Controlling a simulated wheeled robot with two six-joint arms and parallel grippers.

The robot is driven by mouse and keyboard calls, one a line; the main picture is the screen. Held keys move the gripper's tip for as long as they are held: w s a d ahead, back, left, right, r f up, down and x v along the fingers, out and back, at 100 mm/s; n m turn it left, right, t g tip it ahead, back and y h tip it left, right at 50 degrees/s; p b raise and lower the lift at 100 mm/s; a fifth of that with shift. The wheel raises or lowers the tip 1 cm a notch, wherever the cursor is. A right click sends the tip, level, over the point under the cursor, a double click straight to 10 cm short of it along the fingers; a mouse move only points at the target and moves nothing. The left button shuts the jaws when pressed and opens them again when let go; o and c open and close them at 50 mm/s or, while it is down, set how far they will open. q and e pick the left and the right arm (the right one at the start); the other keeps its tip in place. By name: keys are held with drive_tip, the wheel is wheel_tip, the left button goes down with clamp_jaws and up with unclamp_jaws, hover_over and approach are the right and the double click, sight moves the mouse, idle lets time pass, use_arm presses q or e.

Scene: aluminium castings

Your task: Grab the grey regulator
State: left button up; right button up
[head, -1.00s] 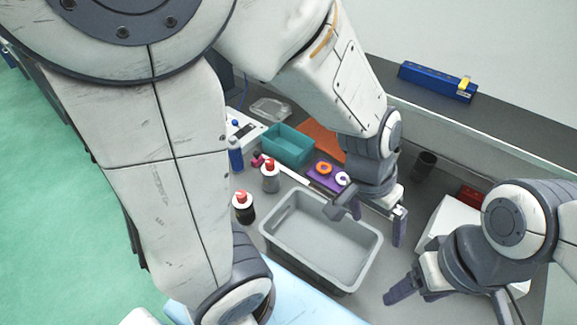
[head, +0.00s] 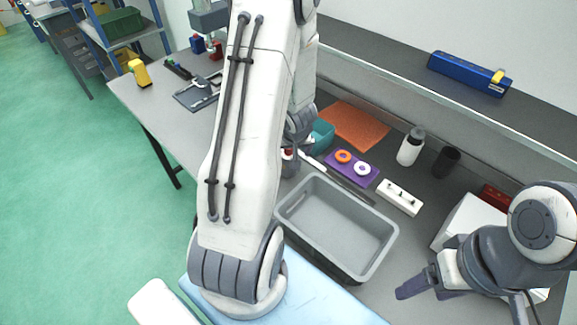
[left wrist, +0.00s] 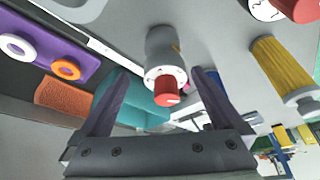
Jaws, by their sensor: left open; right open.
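The grey regulator (left wrist: 163,48) is a grey cylinder with a white collar and a red knob. In the left wrist view it lies between the two spread fingers of my open left gripper (left wrist: 162,76), with no visible contact. In the head view my left arm hides most of that spot. My right gripper (head: 466,301) is open and empty at the lower right of the head view.
A grey tub (head: 337,225) stands empty at the bench front. Behind it are a purple block (head: 352,170) with two rings, a teal bin (head: 322,133) and an orange mat (head: 355,124). A yellow ribbed cylinder (left wrist: 272,62) and another red-topped item (left wrist: 297,8) stand near the regulator.

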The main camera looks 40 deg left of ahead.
use_arm(q)
drive_tip(key=b+x, duration=0.1)
drive_tip(key=x, duration=0.1)
drive_tip(key=b+x, duration=0.1)
drive_tip(key=x, duration=0.1)
drive_tip(key=shift+a+f, duration=0.1)
drive_tip(key=shift+a, duration=0.35)
drive_tip(key=shift+w+a+f+b, duration=0.15)
drive_tip(key=shift+f+b, duration=0.2)
drive_tip(key=shift+c, duration=0.3)
drive_tip(key=shift+r, duration=0.1)
clamp_jaws()
